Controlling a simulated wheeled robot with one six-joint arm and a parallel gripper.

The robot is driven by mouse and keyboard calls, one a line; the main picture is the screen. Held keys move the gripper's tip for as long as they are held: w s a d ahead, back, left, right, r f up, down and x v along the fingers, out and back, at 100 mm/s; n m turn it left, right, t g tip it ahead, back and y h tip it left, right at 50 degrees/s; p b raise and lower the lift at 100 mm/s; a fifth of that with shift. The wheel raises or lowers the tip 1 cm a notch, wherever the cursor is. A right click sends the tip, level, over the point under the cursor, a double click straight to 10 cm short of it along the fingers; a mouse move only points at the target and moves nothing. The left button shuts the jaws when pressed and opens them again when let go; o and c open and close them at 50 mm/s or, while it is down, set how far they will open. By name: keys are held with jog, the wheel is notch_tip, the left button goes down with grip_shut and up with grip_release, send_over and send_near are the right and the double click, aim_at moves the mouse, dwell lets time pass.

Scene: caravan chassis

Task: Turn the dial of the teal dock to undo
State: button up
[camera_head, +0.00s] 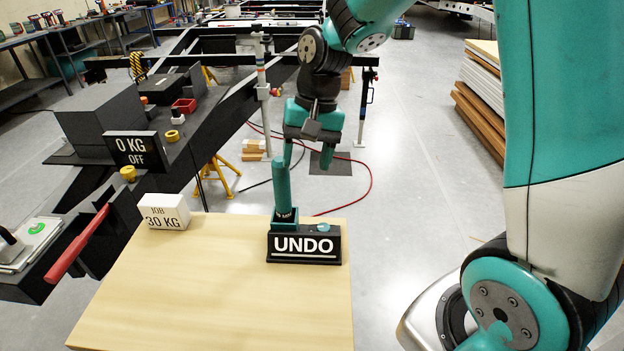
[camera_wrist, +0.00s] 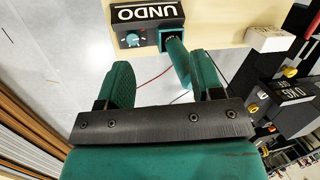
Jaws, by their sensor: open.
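The teal dock (camera_head: 291,214) stands at the back right of the wooden table, behind a black sign reading UNDO (camera_head: 304,246). A teal cylinder (camera_head: 283,190) stands upright in its socket. The small teal dial (camera_head: 323,227) is right of the cylinder, on top of the sign block. In the wrist view the dial (camera_wrist: 132,39) is beside the socket, with white marks around it. My gripper (camera_head: 308,160) is open above and behind the dock, apart from the dial. In the wrist view the cylinder (camera_wrist: 180,63) appears between my fingers, nearer the right one; its depth is unclear.
A white block reading JOB 30 KG (camera_head: 165,212) stands at the table's back left. A black display reading 0 KG OFF (camera_head: 137,152) and a red lever (camera_head: 77,243) are on the dark chassis at left. The table front (camera_head: 220,310) is clear.

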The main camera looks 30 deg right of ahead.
aim_at(323, 225)
jog(key=w+d+f+m+h, duration=0.35)
jog(key=d+f, duration=0.25)
jog(key=f, duration=0.3)
jog(key=shift+t+y, duration=0.3)
jog(key=shift+y, duration=0.15)
jog(key=f, duration=0.8)
jog(key=f+p, duration=0.1)
jog(key=f, duration=0.7)
jog(key=shift+s+d+f, duration=0.1)
jog(key=shift+d, duration=0.1)
